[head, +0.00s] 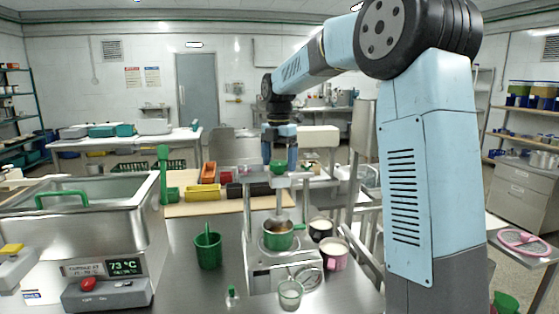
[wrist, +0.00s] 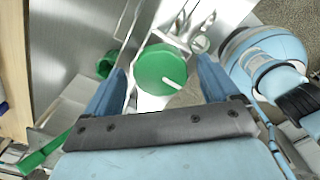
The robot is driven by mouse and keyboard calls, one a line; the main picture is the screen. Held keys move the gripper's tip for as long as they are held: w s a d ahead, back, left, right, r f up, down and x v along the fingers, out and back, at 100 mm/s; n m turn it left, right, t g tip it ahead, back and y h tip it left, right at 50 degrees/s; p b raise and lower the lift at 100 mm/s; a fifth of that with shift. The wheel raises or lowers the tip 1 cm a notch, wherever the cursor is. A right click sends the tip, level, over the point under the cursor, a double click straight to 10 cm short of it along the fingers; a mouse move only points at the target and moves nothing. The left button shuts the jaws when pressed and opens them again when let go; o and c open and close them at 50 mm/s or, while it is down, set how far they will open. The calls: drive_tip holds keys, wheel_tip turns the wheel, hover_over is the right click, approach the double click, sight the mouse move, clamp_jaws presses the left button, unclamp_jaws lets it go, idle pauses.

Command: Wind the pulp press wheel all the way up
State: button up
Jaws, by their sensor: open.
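The round green wheel (head: 278,167) tops the steel press stand (head: 280,272) in the middle of the bench. In the wrist view the wheel (wrist: 160,66) is a green disc with a short white mark pointing to the lower right. My gripper (head: 280,159) points down over the wheel with its fingers open, one on each side. In the wrist view the fingers (wrist: 163,76) show gaps to the wheel, so nothing is held. A green pot (head: 278,237) sits on the stand below. The wheel's shaft is mostly hidden.
A steel bath (head: 85,200) with a 73 °C display stands at left. A green beaker (head: 208,250) stands left of the press, a glass (head: 290,294) in front, and a pink-handled mug (head: 336,254) at right. Coloured bins (head: 203,193) lie behind.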

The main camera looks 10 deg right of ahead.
sight(279, 163)
wheel_tip(279, 163, up, 14)
drive_tip(key=shift+f, duration=0.15)
idle(0.4)
drive_tip(key=shift+s, duration=0.1)
